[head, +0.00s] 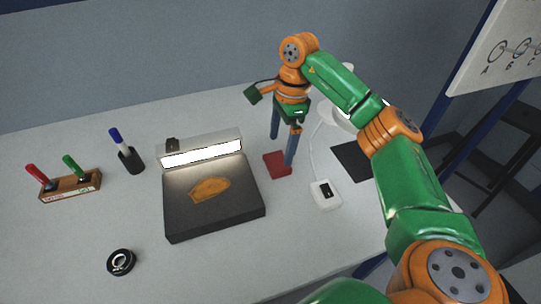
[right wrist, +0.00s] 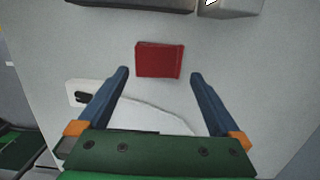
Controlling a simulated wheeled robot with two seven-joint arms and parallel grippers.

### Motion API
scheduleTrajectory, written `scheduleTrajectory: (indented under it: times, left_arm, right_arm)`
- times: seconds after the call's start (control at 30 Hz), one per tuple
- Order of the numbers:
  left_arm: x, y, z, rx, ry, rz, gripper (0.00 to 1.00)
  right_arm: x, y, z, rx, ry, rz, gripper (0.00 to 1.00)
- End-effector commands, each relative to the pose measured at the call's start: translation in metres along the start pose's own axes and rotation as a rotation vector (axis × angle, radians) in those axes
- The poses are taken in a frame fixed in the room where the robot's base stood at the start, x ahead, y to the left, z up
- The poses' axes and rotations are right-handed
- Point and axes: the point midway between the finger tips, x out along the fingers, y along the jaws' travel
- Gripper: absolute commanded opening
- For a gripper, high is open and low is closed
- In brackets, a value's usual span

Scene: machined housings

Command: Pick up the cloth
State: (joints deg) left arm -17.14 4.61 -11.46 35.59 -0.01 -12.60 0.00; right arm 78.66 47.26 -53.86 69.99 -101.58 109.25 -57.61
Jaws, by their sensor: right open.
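The cloth is a small folded red square (head: 277,165) lying flat on the table, right of the black inspection box. In the right wrist view the red cloth (right wrist: 160,60) lies just beyond the fingertips, roughly centred between them. My left gripper is not in view.
A dark box with a lit lamp bar (head: 215,212) holds an orange-brown part. A white switch box (head: 325,195) with a cable and a black mat (head: 352,160) are right of the cloth. Pens (head: 70,187), a marker cup (head: 131,160) and a black ring (head: 121,262) stand left.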

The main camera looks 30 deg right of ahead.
Motion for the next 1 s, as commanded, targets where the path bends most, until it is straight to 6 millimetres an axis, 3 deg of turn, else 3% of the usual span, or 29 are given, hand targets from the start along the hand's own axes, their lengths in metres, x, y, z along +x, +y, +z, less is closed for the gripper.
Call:
scheduleTrajectory:
  times: [0.23,0.47,0.57,0.73,1.0]
  left_arm:
    - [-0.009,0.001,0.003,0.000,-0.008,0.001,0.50]
    - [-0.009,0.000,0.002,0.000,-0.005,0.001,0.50]
    - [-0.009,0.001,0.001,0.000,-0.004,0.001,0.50]
    - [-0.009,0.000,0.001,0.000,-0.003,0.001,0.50]
    - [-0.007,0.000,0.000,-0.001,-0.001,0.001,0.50]
  right_arm:
    - [0.044,0.003,0.003,0.000,0.000,0.003,1.00]
    - [0.049,0.002,0.003,0.000,0.000,-0.001,1.00]
    - [0.049,0.002,0.003,0.000,0.000,-0.001,0.78]
    - [0.049,0.002,0.003,0.000,0.000,0.000,0.33]
    - [0.046,0.002,0.004,0.000,-0.001,-0.001,0.33]
